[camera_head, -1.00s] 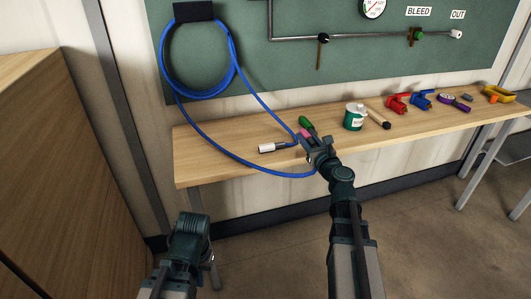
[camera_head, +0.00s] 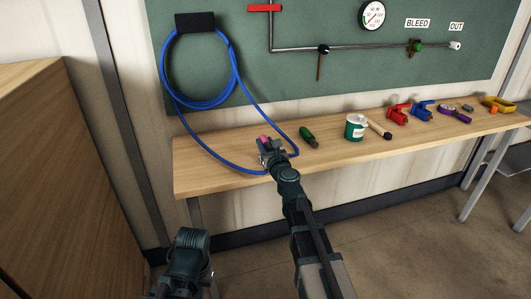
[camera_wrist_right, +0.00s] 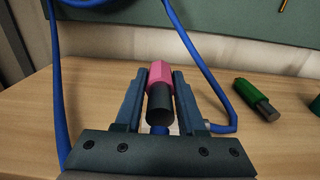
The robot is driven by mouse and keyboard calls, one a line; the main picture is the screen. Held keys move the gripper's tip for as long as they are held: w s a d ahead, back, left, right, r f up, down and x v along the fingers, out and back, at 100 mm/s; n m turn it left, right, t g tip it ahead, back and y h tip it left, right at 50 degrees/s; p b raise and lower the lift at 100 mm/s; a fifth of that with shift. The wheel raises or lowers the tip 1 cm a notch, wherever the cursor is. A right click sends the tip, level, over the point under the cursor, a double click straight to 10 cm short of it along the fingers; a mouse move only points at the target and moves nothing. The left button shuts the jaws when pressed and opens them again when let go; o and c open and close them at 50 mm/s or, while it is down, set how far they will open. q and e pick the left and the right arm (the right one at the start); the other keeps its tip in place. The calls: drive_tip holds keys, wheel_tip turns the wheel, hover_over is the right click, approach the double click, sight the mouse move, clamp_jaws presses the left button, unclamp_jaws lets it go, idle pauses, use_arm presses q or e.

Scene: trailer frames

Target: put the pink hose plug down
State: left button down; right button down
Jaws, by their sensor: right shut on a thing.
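The pink hose plug (camera_head: 264,140), pink at its far end and dark at the near end, is between the fingers of my right gripper (camera_head: 270,152). In the right wrist view the plug (camera_wrist_right: 161,73) sits between the two dark fingers of the gripper (camera_wrist_right: 161,88), which is shut on it. It is over the left part of the wooden bench (camera_head: 345,157); I cannot tell whether it touches the top. The blue hose (camera_head: 212,163) loops down past the gripper, and its white end is mostly hidden by the gripper. My left gripper is not in view.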

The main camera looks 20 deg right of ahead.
drive_tip(key=shift+f+b, duration=1.45)
drive_tip(key=shift+f, duration=0.25)
drive_tip(key=shift+f, duration=0.1)
drive_tip(key=shift+f+b, duration=0.4)
drive_tip(key=shift+b, duration=0.1)
drive_tip(key=c, duration=0.5)
unclamp_jaws()
drive_tip(key=shift+r, duration=0.1)
drive_tip(key=shift+r+p, duration=0.45)
drive_tip(key=shift+p, duration=0.05)
drive_tip(key=s, duration=1.2)
drive_tip(key=shift+d, duration=0.2)
